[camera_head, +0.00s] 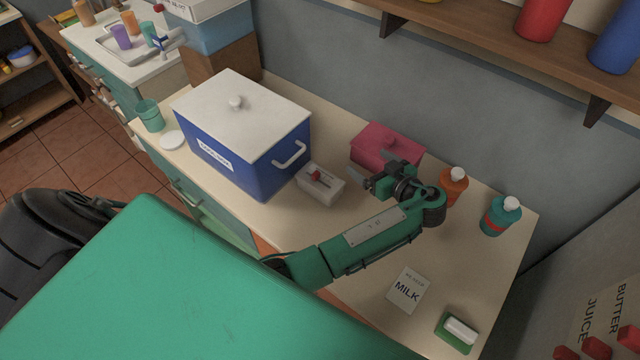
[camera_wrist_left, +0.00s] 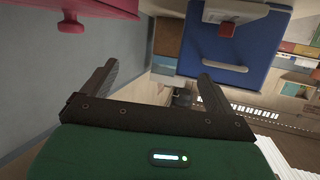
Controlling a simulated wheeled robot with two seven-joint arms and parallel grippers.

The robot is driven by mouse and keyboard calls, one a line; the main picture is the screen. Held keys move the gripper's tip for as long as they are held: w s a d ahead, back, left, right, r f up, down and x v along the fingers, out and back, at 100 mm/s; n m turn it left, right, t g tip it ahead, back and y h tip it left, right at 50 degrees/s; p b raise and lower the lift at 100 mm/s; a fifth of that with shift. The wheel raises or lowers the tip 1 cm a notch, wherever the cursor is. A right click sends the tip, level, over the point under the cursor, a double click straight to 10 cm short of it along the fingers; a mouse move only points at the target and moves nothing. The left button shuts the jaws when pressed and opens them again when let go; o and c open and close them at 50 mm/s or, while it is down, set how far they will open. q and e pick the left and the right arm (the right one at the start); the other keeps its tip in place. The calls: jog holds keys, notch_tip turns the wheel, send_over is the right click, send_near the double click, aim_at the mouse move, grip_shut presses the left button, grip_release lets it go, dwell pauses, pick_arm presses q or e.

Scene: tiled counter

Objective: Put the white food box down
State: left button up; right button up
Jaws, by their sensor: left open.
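The white food box (camera_head: 319,184) is small, with a red part on its top. It stands on the counter, against or very close to the front right of the large blue box (camera_head: 238,133). It also shows at the top of the left wrist view (camera_wrist_left: 250,11), in front of the blue box (camera_wrist_left: 222,52). My left gripper (camera_head: 371,169) is open and empty. It is to the right of the white box, apart from it, with its fingers (camera_wrist_left: 158,75) pointing toward the left. My right gripper is not in view.
A pink lidded box (camera_head: 374,143) stands just behind my left gripper. An orange bottle (camera_head: 453,187) and a teal bottle (camera_head: 500,216) stand to the right. A milk card (camera_head: 407,291) and a green-and-white block (camera_head: 457,333) lie near the front. Bare counter lies between the card and the bottles.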

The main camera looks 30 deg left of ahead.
aim_at(328, 183)
pick_arm(q)
jog(key=s+d+f+n+g, duration=0.2)
jog(key=s+f+n+g, duration=0.15)
jog(key=s+g, duration=0.2)
jog(key=shift+n+t, duration=0.25)
jog(key=shift+t, duration=0.2)
jog(key=x, duration=0.2)
jog(key=p+x, duration=0.1)
jog(key=x, duration=0.2)
jog(key=s+p+x, duration=0.1)
jog(key=x, duration=0.2)
jog(key=shift+a, duration=0.2)
jog(key=p+x, duration=0.1)
jog(key=x, duration=0.1)
jog(key=p+x, duration=0.2)
jog(key=shift+f, duration=0.35)
jog(key=shift+a+f, duration=0.35)
jog(key=shift+a, duration=0.15)
jog(key=c, duration=1.3)
jog(key=shift+o, duration=0.2)
